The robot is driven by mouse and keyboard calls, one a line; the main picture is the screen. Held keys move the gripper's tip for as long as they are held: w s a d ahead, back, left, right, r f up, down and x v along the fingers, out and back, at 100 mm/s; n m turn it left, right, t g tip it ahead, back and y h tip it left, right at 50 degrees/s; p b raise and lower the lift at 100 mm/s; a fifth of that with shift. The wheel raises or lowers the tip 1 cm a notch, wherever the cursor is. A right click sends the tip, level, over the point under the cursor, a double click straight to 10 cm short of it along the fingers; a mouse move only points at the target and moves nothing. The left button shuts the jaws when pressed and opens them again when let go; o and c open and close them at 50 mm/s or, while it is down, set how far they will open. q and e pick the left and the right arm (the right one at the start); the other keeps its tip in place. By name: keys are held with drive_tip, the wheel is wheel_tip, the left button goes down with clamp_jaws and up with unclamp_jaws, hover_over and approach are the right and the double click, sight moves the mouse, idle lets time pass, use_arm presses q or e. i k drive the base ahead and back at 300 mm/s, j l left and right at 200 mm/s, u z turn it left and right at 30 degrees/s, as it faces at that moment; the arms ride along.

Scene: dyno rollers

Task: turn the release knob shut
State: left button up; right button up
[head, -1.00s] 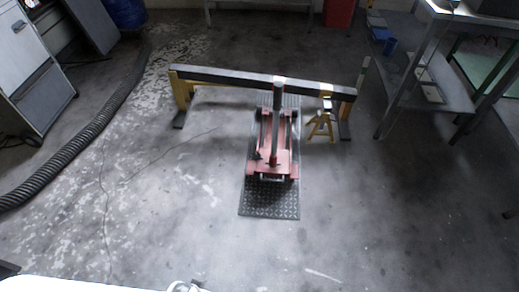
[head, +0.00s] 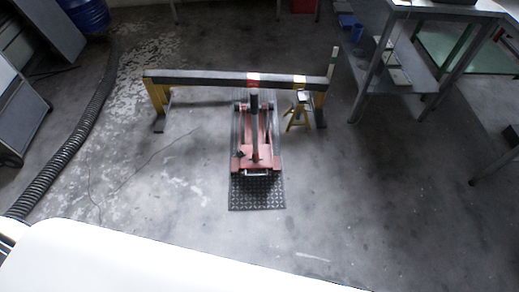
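The release knob is too small to make out on the jack. A dark beam (head: 215,79) on yellow legs spans the floor behind and over the far end of the jack, with a red band and a yellow band on it. A yellow jack stand (head: 297,112) is under the beam's right part. Neither of my grippers shows in the head view.
A black ribbed hose (head: 72,140) runs along the left floor beside grey cabinets (head: 22,105). A metal workbench (head: 400,70) stands at the right. The floor in front of the jack is clear. A thin cable lies left of the jack.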

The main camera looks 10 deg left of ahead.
sight(239, 154)
drive_tip(key=i+j+z, duration=0.25)
drive_tip(key=j, duration=0.45)
drive_tip(key=j+z, duration=0.25)
drive_tip(key=j, duration=0.4)
drive_tip(key=i+j+z, duration=0.1)
drive_tip(key=j+z, duration=0.15)
drive_tip(key=j, duration=0.5)
